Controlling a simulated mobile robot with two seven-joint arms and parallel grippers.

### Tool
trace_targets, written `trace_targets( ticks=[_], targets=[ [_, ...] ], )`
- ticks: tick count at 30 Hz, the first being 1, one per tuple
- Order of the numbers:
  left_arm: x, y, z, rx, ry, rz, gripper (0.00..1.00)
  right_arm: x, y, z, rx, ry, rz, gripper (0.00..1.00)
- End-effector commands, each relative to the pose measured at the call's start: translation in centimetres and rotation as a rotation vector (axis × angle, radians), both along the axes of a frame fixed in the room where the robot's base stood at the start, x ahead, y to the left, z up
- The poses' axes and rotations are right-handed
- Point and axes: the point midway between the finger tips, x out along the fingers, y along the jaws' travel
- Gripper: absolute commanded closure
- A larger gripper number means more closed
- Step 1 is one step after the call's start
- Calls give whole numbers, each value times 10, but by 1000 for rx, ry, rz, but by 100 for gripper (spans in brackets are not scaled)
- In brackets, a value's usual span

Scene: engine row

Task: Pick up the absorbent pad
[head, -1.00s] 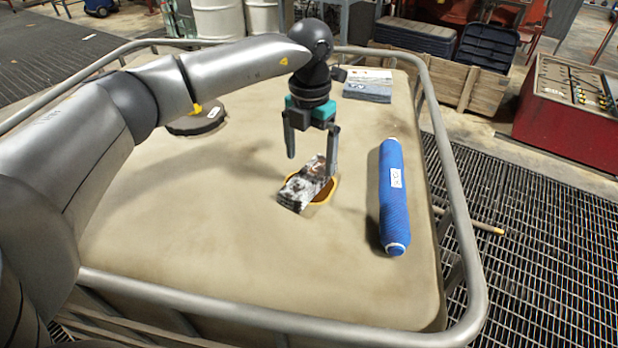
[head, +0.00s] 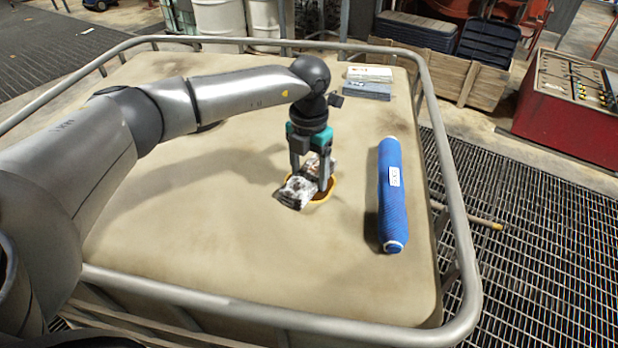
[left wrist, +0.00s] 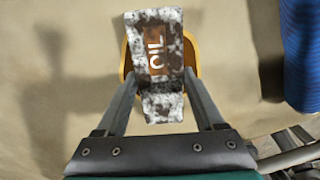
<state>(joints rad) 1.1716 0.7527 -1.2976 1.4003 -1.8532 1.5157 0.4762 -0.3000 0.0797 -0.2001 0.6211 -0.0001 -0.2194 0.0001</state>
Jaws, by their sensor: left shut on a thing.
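The absorbent pad (head: 294,191) is a folded, mottled white, black and brown piece. In the left wrist view the pad (left wrist: 158,50) bears a brown patch with the word OIL. It lies over an orange-yellow round dish or ring (head: 329,190) on the beige top, which it partly hides. My left gripper (head: 311,174) points down and is shut on the pad, one finger on each side of it. I cannot tell whether the pad is clear of the dish. My right gripper is not in view.
A blue roll (head: 392,205) with a white label lies right of the pad. A grey-blue stack (head: 368,88) lies at the back. A metal rail (head: 455,190) runs around the beige top (head: 210,255), which is clear in front.

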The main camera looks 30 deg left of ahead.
Motion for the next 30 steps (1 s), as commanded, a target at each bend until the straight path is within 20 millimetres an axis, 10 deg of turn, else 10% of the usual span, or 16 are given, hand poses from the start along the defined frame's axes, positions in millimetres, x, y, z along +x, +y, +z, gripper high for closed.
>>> trace_targets(
  ticks=[14, 30],
  targets=[
    [0, 0, 0, 0, -1, 0, 92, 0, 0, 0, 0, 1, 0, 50],
    [2, 0, 39, -1, -7, -1, 94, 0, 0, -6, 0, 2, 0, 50]
  ],
)
